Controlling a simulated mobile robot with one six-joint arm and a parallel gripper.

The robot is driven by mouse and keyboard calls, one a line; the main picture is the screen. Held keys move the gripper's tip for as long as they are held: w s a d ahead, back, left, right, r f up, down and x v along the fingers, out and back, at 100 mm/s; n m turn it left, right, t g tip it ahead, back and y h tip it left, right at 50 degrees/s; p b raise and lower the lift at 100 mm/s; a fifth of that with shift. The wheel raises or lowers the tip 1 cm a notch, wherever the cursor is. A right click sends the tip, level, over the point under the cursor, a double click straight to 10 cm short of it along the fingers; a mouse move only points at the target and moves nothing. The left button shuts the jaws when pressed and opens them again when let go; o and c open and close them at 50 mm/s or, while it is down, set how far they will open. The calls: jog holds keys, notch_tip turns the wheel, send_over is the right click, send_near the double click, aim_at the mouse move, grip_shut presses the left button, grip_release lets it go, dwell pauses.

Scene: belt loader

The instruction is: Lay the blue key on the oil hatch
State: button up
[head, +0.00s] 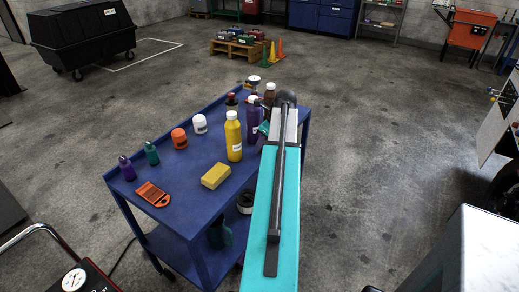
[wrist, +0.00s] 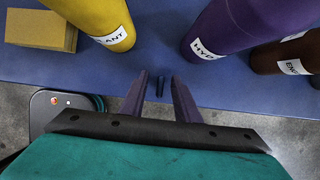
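My gripper (wrist: 158,80) shows in the wrist view with its two fingers apart, pointing at the blue cart top. A small dark blue item (wrist: 160,85) shows between the fingers; it may be the blue key, but it is too small to be sure. I cannot tell whether the fingers touch it. In the head view my teal arm hides the gripper and that spot. I cannot make out the oil hatch in either view.
The blue cart (head: 185,195) holds a yellow bottle (head: 233,136), a purple bottle (wrist: 232,28), a brown bottle (wrist: 285,57), a yellow block (head: 216,175) and an orange scraper (head: 153,194). Bottles stand close beyond the gripper. White machinery (head: 470,255) stands right; floor between is clear.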

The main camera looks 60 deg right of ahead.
grip_shut()
jog(key=shift+r, duration=0.25)
jog(key=shift+r+b, duration=0.5)
jog(key=shift+r, duration=0.85)
jog(key=shift+s+a+r, duration=0.1)
jog(key=shift+r, duration=0.1)
jog(key=s+a+b, duration=0.4)
jog(key=s+a, duration=0.3)
jog(key=a, duration=0.4)
jog(key=shift+s+r, duration=0.2)
jog(key=shift+r, duration=0.25)
